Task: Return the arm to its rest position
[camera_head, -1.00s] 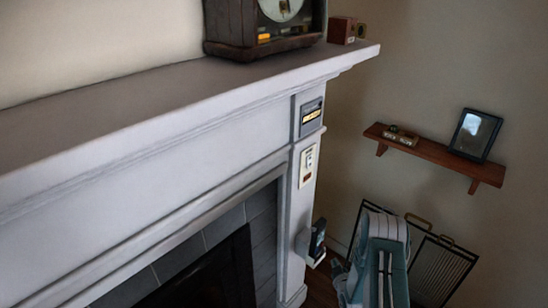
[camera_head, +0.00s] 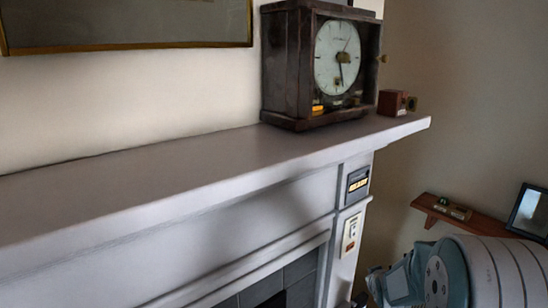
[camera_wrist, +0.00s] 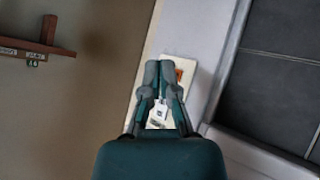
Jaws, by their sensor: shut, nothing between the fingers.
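My gripper (camera_wrist: 164,72) is in the wrist view, its two dark teal-grey fingers together and holding nothing. It points toward a pale switch plate with an orange-red mark (camera_wrist: 179,74) on the fireplace's side post. I cannot tell the distance between them. In the head view my grey and teal arm (camera_head: 455,275) fills the lower right corner, in front of the wall below the shelf. The fingers cannot be made out clearly there.
A white mantel (camera_head: 190,165) runs across the head view, with a dark wooden clock (camera_head: 290,65) and a small red-brown box (camera_head: 392,102) on it. The post carries a display panel (camera_head: 357,185) and a switch plate (camera_head: 350,234). A wooden shelf (camera_head: 470,222) holds a picture frame (camera_head: 530,210).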

